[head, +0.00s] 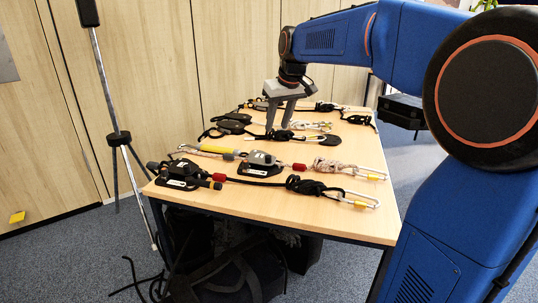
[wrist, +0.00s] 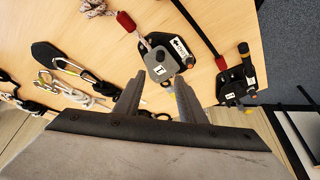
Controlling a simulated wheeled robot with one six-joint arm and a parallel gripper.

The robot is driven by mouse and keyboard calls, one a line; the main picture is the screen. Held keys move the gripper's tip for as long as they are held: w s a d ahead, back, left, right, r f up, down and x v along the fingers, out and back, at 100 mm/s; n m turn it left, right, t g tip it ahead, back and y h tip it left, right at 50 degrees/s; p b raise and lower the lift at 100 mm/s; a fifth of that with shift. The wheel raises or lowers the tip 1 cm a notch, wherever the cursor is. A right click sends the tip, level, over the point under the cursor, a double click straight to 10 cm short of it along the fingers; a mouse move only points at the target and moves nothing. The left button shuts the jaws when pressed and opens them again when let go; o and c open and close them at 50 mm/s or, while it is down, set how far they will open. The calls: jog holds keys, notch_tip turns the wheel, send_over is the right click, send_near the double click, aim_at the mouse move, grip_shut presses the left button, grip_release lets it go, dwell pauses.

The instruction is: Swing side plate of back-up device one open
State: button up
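A grey-topped device (head: 262,158) on a black base sits on the table, with a red sleeve and pinkish rope leading from it. In the wrist view this grey device (wrist: 163,64) lies just beyond and between my fingertips; its small label looks like a 1. Its side plate appears to lie flat over the body, but I cannot clearly tell. A second, black device (head: 180,174) sits near the front-left corner, and it also shows in the wrist view (wrist: 235,84) at the right. My gripper (head: 278,130) is open and empty, its fingers apart and pointing down behind the grey device.
Black rope with a carabiner (head: 360,201) lies along the table's front. A black pad (wrist: 55,57) with carabiners lies left in the wrist view. More rigging lies at the back of the table. A tripod (head: 118,138) stands left. The right front tabletop is clear.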

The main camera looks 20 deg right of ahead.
aim_at(268, 156)
jog(key=x, duration=1.5)
jog(key=shift+f, duration=0.15)
jog(key=shift+c, duration=0.3)
grip_shut()
